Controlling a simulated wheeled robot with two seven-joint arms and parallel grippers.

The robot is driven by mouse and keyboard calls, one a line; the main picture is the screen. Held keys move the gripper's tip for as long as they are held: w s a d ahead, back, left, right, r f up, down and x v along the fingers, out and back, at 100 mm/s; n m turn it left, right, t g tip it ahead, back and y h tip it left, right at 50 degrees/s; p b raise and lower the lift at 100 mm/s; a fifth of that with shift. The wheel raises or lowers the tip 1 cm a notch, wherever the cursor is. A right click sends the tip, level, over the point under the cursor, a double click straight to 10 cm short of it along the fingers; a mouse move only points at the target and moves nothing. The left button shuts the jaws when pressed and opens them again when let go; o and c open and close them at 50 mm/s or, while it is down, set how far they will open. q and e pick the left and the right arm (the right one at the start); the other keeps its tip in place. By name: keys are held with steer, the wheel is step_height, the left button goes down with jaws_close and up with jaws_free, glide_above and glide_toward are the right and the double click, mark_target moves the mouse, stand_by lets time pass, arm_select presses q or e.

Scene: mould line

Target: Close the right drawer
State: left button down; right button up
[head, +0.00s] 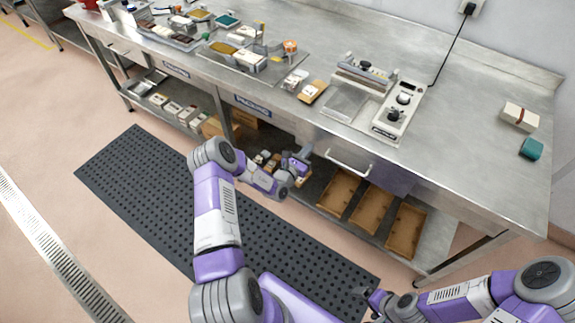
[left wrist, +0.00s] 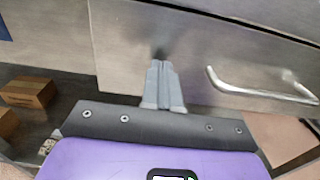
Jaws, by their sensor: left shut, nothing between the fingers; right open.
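The right drawer (head: 335,150) is a grey metal front with a bar handle (head: 350,165) under the bench top. In the left wrist view the drawer front (left wrist: 125,50) fills the upper middle, with its handle (left wrist: 260,92) to the right. I cannot tell whether it is fully flush with the bench. My left gripper (head: 305,155) is at the left part of the front, left of the handle. Its fingers (left wrist: 162,65) are shut and empty, tips at or very near the front; contact is unclear. My right gripper (head: 370,298) is open, low and away from the drawer.
The steel bench top (head: 460,130) carries a sealing machine (head: 395,110), trays of small goods (head: 250,65) and a teal block (head: 531,148). The lower shelf holds brown cartons (head: 372,208) below the drawer. A black perforated mat (head: 130,175) lies on the floor in front.

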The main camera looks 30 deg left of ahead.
arm_select(q)
steer(key=s+p, duration=0.1)
steer(key=s, duration=1.1)
steer(key=shift+s+p, duration=0.2)
steer(key=shift+p, duration=0.15)
